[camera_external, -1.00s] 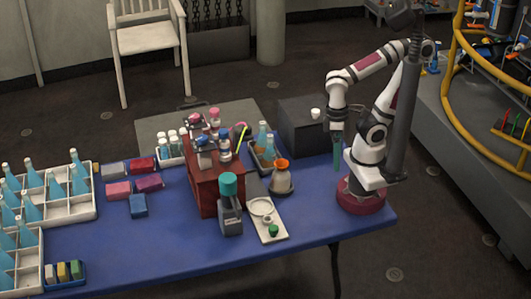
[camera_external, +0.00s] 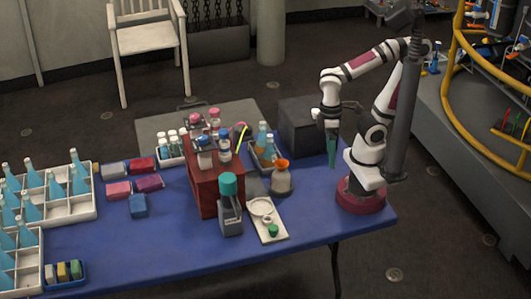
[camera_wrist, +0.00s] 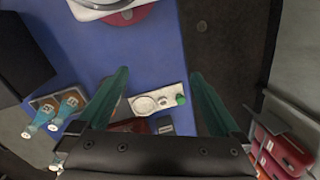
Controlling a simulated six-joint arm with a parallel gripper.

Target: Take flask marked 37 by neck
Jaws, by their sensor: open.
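Two slim bottle-shaped flasks stand in a small dark tray (camera_external: 253,161) behind the red box: a rear one (camera_external: 262,136) and a front one (camera_external: 270,150). In the wrist view, two flasks (camera_wrist: 69,103) (camera_wrist: 41,119) show at left, necks toward the lower left. A rounder flask with an orange top (camera_external: 282,179) stands in front of the tray. Several blue flasks (camera_external: 56,188) fill white crates at far left. No number 37 is readable. My gripper (camera_external: 332,163) points down, open and empty, right of the small tray; its teal fingers (camera_wrist: 158,74) are wide apart.
A white tray (camera_external: 272,236) lies in front. A dark box (camera_external: 303,125) stands behind my gripper. The table's front right (camera_external: 325,222) is clear.

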